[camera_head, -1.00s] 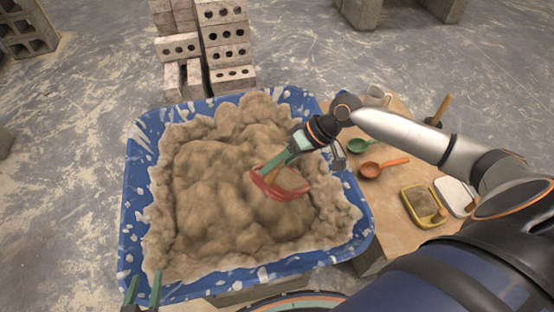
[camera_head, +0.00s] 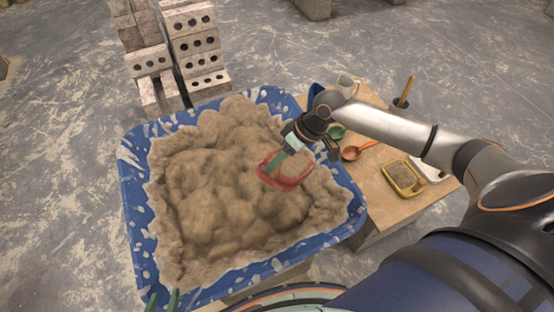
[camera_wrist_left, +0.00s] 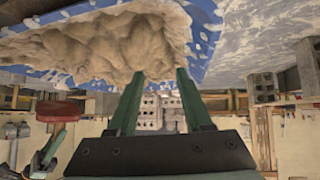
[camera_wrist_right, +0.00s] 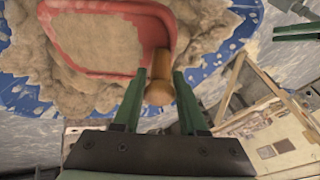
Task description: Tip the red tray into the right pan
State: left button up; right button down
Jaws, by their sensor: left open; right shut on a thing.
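The red tray (camera_head: 286,174) is over the mortar heap in the blue tub (camera_head: 330,236). Its tan inside and wooden handle (camera_wrist_right: 159,78) show in the right wrist view. The inside looks mortar-coloured; how full it is I cannot tell. My right gripper (camera_head: 276,168) is shut on the handle. My left gripper (camera_head: 162,300) is open and empty at the tub's near left edge; its fingers also show in the left wrist view (camera_wrist_left: 155,75). On the wooden board right of the tub are a yellow pan (camera_head: 403,178) with tan content and, behind my arm, a partly hidden white pan (camera_head: 430,172).
Stacked blocks (camera_head: 195,45) stand behind the tub.

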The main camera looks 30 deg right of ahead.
jog(key=shift+r, duration=0.1)
jog(key=shift+a+t+h, duration=0.15)
jog(key=shift+t+h, duration=0.15)
jog(key=shift+h, duration=0.3)
jog(key=shift+s+a+n+t+h+b, duration=0.15)
jog(key=shift+n+t+h+b, duration=0.2)
jog(key=shift+h+b, duration=0.5)
jog(key=shift+t+h, duration=0.25)
